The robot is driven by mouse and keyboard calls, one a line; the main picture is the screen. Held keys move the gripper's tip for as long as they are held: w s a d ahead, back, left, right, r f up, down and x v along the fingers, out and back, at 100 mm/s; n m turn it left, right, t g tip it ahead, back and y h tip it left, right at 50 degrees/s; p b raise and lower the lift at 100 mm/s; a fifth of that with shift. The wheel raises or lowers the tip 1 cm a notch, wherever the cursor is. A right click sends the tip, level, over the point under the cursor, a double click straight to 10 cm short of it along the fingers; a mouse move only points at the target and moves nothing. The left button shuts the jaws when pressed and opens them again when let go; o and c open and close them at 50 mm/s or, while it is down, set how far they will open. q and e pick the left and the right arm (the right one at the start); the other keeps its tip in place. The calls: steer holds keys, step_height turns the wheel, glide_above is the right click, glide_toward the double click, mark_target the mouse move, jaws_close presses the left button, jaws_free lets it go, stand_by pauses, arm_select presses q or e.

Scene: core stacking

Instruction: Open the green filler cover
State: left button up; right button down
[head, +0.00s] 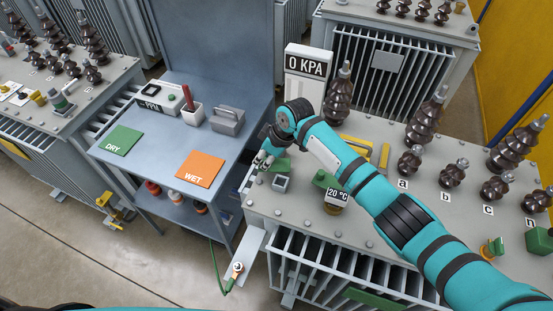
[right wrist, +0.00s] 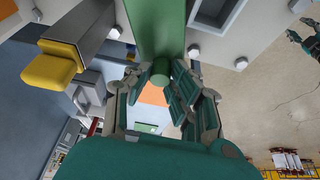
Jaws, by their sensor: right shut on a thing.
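The green filler cover (head: 281,166) shows at the front left corner of the transformer top (head: 330,225), partly behind my right gripper. In the right wrist view it is a flat green bar (right wrist: 158,28) with a round green stub at its near end. My right gripper (head: 264,158) is shut on that stub, with fingers on both sides in the wrist view (right wrist: 172,88). A square grey neck (head: 281,184) with a recessed top sits beside the cover; it also shows in the wrist view (right wrist: 213,20).
A 20 °C gauge (head: 336,200) and dark bushings (head: 420,123) stand right of the gripper. A 0 KPA display (head: 308,64) is behind. A blue-grey bench (head: 150,165) with DRY (head: 121,139) and WET (head: 200,169) mats is at left. A yellow-ended block (right wrist: 50,70) is near the fingers.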

mark_target(278, 168)
steer(key=shift+w+r+m+t+p, duration=0.1)
steer(key=shift+w+m+t+p, duration=0.35)
steer(key=shift+w+m, duration=0.55)
steer(key=shift+s+m, duration=0.2)
steer(key=shift+m, duration=0.1)
steer(key=c, duration=1.2)
jaws_free()
steer(key=v, duration=1.2)
steer(key=shift+s+a, duration=0.1)
steer(key=shift+a, duration=0.05)
